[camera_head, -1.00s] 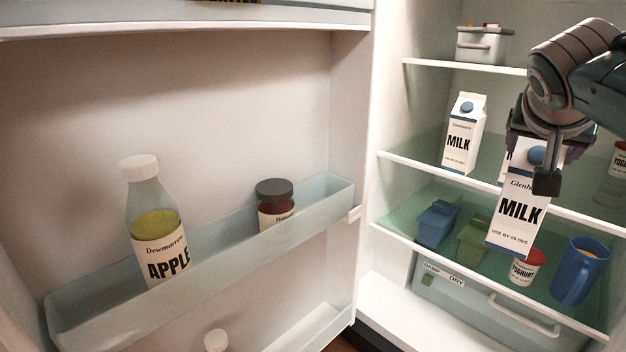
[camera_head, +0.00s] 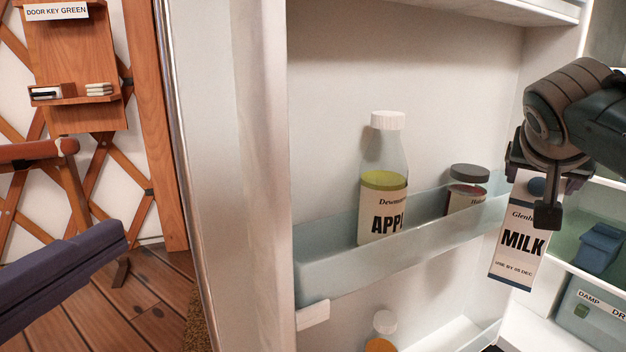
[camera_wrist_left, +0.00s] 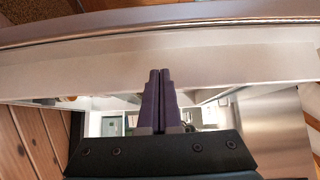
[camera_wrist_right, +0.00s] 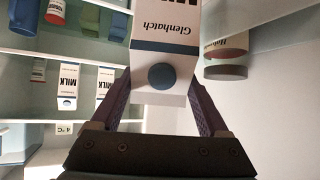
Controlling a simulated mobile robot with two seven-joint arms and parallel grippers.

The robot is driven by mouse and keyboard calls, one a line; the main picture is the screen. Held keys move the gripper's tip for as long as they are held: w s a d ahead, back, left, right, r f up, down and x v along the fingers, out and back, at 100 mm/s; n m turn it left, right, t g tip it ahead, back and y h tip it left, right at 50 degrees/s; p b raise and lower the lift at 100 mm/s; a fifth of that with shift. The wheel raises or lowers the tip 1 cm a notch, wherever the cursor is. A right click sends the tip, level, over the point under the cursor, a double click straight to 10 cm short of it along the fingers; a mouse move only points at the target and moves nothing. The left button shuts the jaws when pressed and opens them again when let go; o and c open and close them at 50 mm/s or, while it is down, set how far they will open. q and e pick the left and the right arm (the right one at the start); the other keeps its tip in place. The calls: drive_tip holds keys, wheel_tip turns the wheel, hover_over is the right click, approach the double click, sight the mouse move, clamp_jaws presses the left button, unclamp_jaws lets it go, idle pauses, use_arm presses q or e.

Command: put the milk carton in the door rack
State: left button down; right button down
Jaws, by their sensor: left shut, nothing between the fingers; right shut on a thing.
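The milk carton (camera_head: 519,243), white with a blue cap and blue bands, hangs upright but slightly tilted in my right gripper (camera_head: 534,190). In the right wrist view the fingers (camera_wrist_right: 160,88) are shut on both sides of the carton's top (camera_wrist_right: 165,48). The carton is in front of the right end of the door rack (camera_head: 325,268) in the head view, apart from the bottle there. The rack is a pale translucent trough on the open fridge door. My left gripper (camera_wrist_left: 160,75) is shut and empty near the door's edge in the left wrist view.
An apple juice bottle (camera_head: 384,190) and a dark-lidded jar (camera_head: 467,190) stand in the rack, with a gap between them and room left of the bottle. A blue container (camera_head: 600,248) stands on a fridge shelf.

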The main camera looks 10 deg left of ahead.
drive_tip(key=shift+a, duration=0.2)
use_arm(q)
drive_tip(key=b, duration=0.1)
approach(204, 168)
drive_tip(key=w+d, duration=0.3)
use_arm(e)
drive_tip(key=shift+w+d+f, duration=0.1)
drive_tip(key=shift+d+f, duration=0.05)
drive_tip(key=shift+f, duration=0.45)
use_arm(q)
drive_tip(key=shift+w+a+f+b, duration=0.15)
drive_tip(key=shift+w+a+b, duration=0.45)
drive_tip(key=shift+w, duration=0.25)
use_arm(e)
drive_tip(key=shift+f, duration=0.45)
use_arm(q)
drive_tip(key=shift+w+a, duration=0.4)
drive_tip(key=shift+w, duration=0.1)
use_arm(e)
drive_tip(key=shift+f, duration=0.15)
